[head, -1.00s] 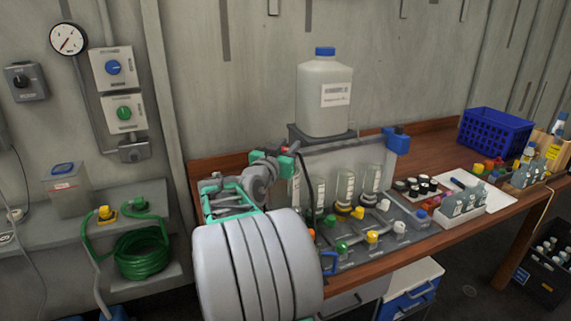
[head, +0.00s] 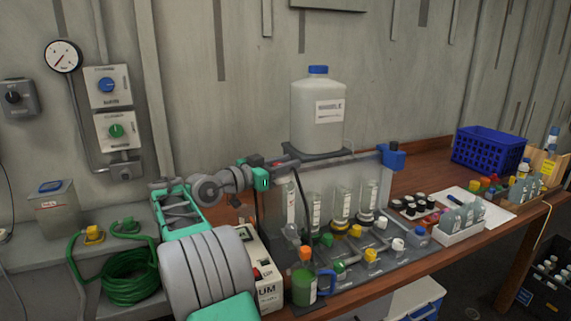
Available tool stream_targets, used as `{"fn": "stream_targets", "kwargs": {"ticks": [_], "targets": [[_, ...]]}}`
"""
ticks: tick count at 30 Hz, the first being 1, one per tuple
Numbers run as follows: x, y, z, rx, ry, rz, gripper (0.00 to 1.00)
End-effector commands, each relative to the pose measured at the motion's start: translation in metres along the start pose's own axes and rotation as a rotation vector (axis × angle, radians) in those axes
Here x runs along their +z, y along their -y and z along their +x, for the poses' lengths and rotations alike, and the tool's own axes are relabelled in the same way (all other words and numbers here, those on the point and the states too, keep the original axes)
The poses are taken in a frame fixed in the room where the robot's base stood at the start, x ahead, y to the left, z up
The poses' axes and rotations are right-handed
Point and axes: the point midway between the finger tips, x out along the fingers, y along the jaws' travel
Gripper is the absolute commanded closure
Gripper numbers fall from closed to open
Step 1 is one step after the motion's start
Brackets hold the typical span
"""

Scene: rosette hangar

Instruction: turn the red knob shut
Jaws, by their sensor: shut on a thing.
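A small patch of red, which I take to be the red knob (head: 278,163), shows at the upper left corner of the clear panel (head: 345,177) behind the bench rig. My gripper (head: 285,160) is at this spot, reaching in from the left, and is shut on the knob. My wrist and the small scale hide most of the knob and the fingers, so I cannot tell the knob's angle. A dark hose (head: 300,195) hangs down just right of the gripper.
A large white jug (head: 318,115) with a blue cap stands just right of and above the gripper. Below are upright clear cylinders (head: 343,212), coloured valves, a green-filled bottle (head: 303,285) and a white box (head: 265,285). A blue crate (head: 487,150) stands far right.

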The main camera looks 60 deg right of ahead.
Motion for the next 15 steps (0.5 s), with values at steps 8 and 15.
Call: {"fn": "stream_targets", "kwargs": {"ticks": [8,15], "targets": [[0.0023,-0.0001,0.0005,0.001,0.002,-0.004,1.0],[0.0014,0.0,0.0005,0.0,0.001,-0.002,0.54]]}}
